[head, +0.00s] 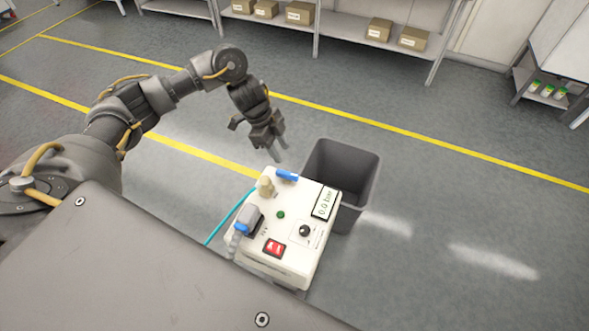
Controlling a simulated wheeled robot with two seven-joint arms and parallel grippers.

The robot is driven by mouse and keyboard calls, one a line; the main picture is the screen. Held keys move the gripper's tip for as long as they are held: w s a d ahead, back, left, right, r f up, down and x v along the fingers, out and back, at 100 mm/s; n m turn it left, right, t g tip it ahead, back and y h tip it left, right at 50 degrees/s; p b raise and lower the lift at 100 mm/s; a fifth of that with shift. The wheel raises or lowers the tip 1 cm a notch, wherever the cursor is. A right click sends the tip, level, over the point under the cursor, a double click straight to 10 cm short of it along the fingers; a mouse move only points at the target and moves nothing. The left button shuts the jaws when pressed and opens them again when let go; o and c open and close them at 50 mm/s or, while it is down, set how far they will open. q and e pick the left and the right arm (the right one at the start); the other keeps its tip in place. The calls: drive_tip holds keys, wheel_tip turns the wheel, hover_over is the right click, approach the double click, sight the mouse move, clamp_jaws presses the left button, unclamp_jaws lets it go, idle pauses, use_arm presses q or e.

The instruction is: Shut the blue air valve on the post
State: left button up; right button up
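A white control box (265,262) stands in front of me, its post mostly hidden beneath it. A blue lever (287,175) lies at the box's far edge, beside a tan fitting (265,187). A second blue part (242,228) sits by a grey block on the box's left side. I cannot tell from the lever's angle whether the valve is open. My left gripper (278,152) points down just beyond the blue lever, fingers apart and empty, with a small apparent gap to it. My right gripper is out of view.
The box carries a display (325,202) reading 0.0 bar, a black knob (305,231), a red switch (274,248) and a green light (281,214). A teal hose (229,217) runs off its left side. A grey bin (363,181) stands right behind. Floor to the right is clear.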

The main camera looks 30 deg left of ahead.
sight(294, 176)
use_arm(q)
drive_tip(key=p+x, duration=0.1)
drive_tip(key=x, duration=0.8)
drive_tip(key=shift+f, duration=0.1)
drive_tip(key=shift+d+f, duration=0.25)
drive_tip(key=shift+f, duration=0.35)
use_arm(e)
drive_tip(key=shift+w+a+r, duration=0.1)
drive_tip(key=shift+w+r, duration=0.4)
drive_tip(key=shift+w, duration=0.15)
use_arm(q)
clamp_jaws()
drive_tip(key=shift+m, duration=0.5)
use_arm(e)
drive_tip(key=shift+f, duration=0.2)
use_arm(q)
unclamp_jaws()
drive_tip(key=shift+s, duration=0.1)
